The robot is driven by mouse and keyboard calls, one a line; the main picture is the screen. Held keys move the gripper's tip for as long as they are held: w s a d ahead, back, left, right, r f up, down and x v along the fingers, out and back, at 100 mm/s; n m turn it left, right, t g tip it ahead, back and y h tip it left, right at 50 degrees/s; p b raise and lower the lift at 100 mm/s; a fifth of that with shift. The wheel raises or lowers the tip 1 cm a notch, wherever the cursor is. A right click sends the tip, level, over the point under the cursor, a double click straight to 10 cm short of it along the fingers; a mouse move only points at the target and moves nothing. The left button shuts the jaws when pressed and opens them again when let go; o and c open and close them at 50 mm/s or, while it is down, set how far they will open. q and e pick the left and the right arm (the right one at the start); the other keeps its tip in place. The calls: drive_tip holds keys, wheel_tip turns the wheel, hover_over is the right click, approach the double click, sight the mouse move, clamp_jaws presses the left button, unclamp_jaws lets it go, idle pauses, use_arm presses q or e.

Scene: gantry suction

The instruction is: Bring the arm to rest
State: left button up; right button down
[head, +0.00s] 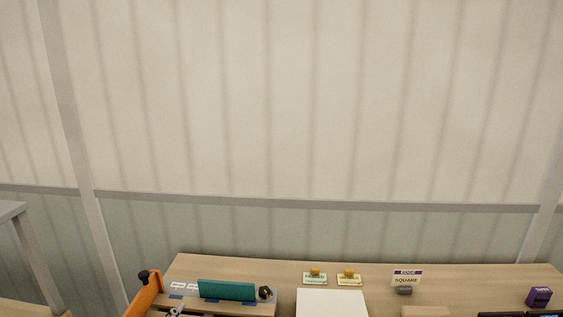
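Neither of my grippers shows clearly in the head view, so their state is hidden. An orange bar (146,291) with a black knob at its top rises at the lower left, over the left end of the wooden table (225,266); I cannot tell what it belongs to. A small grey metal piece shows at the bottom edge beside it, cut off by the frame.
A grey frame (38,255) stands at left. A panelled wall (300,100) is behind.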

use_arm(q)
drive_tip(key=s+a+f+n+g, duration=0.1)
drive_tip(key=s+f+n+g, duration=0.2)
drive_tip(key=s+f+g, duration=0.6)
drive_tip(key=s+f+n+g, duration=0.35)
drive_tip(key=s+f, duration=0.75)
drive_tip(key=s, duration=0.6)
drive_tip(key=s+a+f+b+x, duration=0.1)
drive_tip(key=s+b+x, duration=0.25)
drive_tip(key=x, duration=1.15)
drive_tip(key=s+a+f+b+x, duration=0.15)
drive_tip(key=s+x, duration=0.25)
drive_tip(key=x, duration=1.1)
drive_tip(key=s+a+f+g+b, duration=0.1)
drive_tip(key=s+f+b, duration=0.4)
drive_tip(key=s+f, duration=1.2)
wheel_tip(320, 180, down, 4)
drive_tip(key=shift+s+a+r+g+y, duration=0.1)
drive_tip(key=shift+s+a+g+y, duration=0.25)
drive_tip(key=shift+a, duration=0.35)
